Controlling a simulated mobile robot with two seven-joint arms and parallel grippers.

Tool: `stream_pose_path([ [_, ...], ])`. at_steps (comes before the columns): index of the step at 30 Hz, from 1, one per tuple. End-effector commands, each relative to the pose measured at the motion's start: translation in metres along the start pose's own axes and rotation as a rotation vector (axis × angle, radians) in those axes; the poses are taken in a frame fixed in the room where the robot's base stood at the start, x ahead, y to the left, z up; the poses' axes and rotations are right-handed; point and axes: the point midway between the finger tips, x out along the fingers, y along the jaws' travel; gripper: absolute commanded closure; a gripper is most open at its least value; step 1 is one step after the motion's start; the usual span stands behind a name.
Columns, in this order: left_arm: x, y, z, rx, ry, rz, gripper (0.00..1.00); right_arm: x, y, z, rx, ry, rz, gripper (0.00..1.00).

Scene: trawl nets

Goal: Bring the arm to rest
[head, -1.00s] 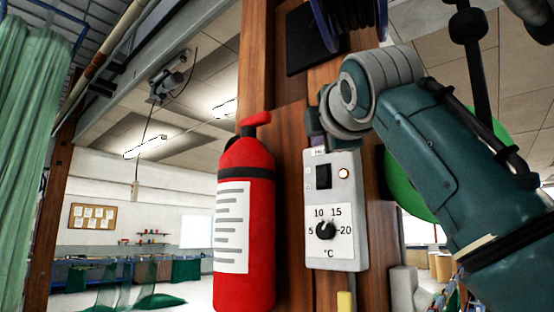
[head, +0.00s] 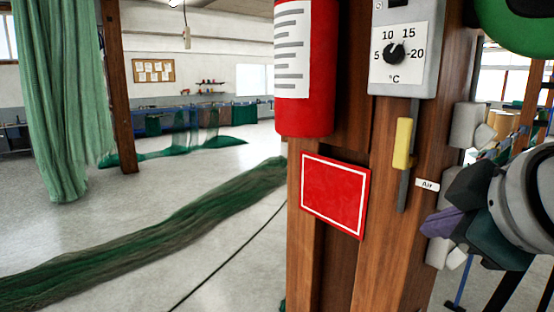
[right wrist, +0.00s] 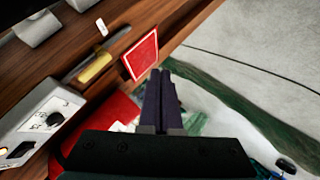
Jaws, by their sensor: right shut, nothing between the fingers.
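My right gripper (head: 437,222) is at the right edge of the head view, beside the wooden post (head: 390,275) and below the thermostat box (head: 404,75). In the right wrist view the two dark fingers of my right gripper (right wrist: 161,76) lie together, shut and empty. They point past the red panel (right wrist: 141,54) and appear apart from it. The thermostat box (right wrist: 42,118) also shows there at the lower left, with its dial. My left gripper is in neither view.
A red extinguisher (head: 304,110), a red panel (head: 335,194) and a yellow-handled tool (head: 402,145) are on the post. Grey fittings (head: 468,125) stick out on its right side. A green net (head: 150,238) and a dark cable (head: 230,255) lie on the floor; open floor is at left.

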Motion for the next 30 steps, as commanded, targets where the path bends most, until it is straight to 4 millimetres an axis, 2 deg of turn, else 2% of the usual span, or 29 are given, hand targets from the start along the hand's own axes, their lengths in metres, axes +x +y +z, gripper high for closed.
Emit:
stream_pose_path([
  [1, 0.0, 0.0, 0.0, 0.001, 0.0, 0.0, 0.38, -0.007, -0.032, 0.032, 0.083, -0.063, -0.072, 1.0],
  [3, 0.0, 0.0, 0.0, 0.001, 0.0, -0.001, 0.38, -0.023, -0.071, 0.07, 0.212, -0.151, -0.16, 1.0],
  [6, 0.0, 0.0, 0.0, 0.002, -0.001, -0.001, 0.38, -0.054, -0.118, 0.116, 0.373, -0.282, -0.256, 1.0],
  [9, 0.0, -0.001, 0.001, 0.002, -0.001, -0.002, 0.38, -0.084, -0.15, 0.147, 0.498, -0.398, -0.318, 1.0],
  [12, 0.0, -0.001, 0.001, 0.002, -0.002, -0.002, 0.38, -0.107, -0.169, 0.166, 0.579, -0.478, -0.353, 1.0],
  [17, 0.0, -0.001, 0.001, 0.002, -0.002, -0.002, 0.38, -0.121, -0.18, 0.176, 0.63, -0.531, -0.369, 1.0],
  [30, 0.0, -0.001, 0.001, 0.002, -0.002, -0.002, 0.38, -0.122, -0.18, 0.176, 0.633, -0.533, -0.37, 1.0],
])
